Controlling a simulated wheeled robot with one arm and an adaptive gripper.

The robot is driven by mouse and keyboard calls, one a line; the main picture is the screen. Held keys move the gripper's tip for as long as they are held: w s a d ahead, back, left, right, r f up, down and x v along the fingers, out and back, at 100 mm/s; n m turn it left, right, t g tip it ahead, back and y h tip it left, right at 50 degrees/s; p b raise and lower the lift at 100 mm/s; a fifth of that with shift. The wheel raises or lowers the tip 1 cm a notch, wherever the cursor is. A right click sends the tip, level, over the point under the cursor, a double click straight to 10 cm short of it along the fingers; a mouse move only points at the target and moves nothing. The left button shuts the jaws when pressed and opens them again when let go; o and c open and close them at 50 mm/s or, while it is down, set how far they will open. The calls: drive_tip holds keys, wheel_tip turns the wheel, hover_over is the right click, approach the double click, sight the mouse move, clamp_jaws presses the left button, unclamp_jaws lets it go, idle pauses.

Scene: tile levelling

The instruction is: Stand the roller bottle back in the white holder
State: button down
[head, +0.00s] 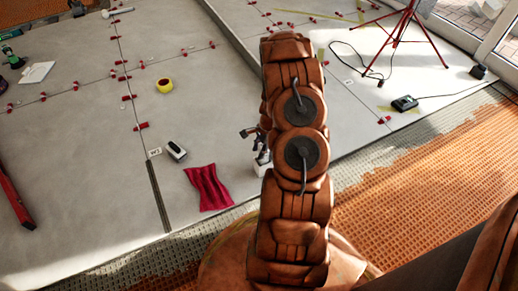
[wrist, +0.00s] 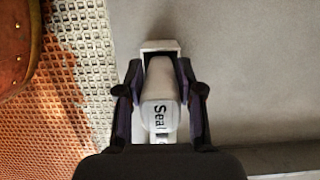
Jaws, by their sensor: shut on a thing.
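The roller bottle (wrist: 160,115) is white with dark "Seal" lettering, in the middle of the wrist view. My gripper (wrist: 160,70) is shut on it, a finger on each side. The white holder (wrist: 161,44) shows as a square rim around the bottle's far end. That end looks to be at or inside the holder, but I cannot tell whether it rests on the bottom. In the head view the white holder (head: 262,168) stands on the grey tiles, partly behind my arm. My gripper (head: 254,134) is mostly hidden there too.
A crumpled red cloth (head: 208,187) and a small white-and-black device (head: 176,151) lie left of the holder. A red tripod (head: 400,30) stands at back right. Bare orange floor lies in front.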

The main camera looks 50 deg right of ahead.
drive_tip(key=c, duration=0.7)
unclamp_jaws()
drive_tip(key=shift+r, duration=0.15)
drive_tip(key=shift+r+b, duration=0.2)
drive_tip(key=shift+b, duration=0.15)
drive_tip(key=w+p+v, duration=0.1)
drive_tip(key=p+v, duration=0.4)
drive_tip(key=v, duration=0.7)
drive_tip(key=a+r+n+g, duration=0.1)
drive_tip(key=a+r+n, duration=0.4)
drive_tip(key=a+r, duration=0.6)
drive_tip(key=s+a+r+n+g, duration=0.2)
drive_tip(key=s+a+r+n, duration=0.35)
drive_tip(key=a+r, duration=0.5)
drive_tip(key=s+a+r+n+h, duration=0.1)
drive_tip(key=s+a+r+n, duration=0.1)
drive_tip(key=s, duration=0.4)
drive_tip(key=s+a+r+n+g+h, duration=0.1)
drive_tip(key=s+a+r+n, duration=0.1)
drive_tip(key=s+a+n, duration=0.3)
drive_tip(key=s+a+r+n, duration=0.2)
drive_tip(key=s+a+n, duration=0.2)
drive_tip(key=s+a, duration=0.2)
drive_tip(key=shift+s+a+r+n+g+h, duration=0.1)
drive_tip(key=shift+s+r+n+g+h, duration=0.1)
drive_tip(key=shift+s, duration=0.45)
drive_tip(key=shift+s+a+r+n+g+h, duration=0.1)
drive_tip(key=shift+s+h, duration=0.1)
drive_tip(key=shift+s, duration=0.5)
